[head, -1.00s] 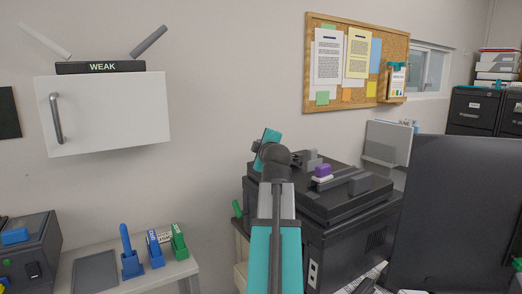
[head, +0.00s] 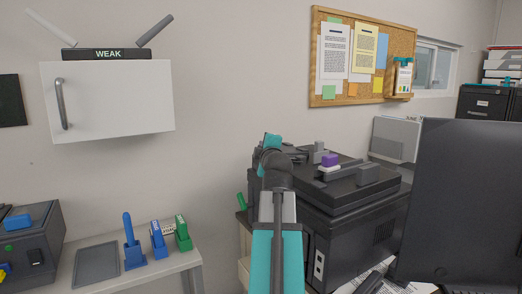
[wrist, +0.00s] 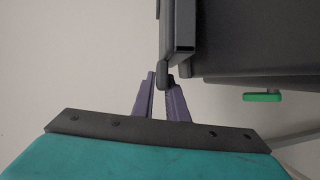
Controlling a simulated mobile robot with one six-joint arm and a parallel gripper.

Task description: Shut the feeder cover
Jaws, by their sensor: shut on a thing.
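The dark copier (head: 345,235) stands right of centre in the head view, with its feeder unit (head: 345,190) on top. My gripper (wrist: 161,76) has purple fingers and is shut on the end of a narrow dark grey part, which looks like the edge or handle of the feeder cover (wrist: 181,25). In the head view my teal arm hides the fingers and most of the cover, so I cannot tell how far open it is.
A green lever (head: 241,202) sticks out at the copier's left side. A large dark panel (head: 460,200) stands close on the right. A side table (head: 190,262) holds a blue stamp (head: 132,258). A white cabinet (head: 110,105) hangs on the left wall.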

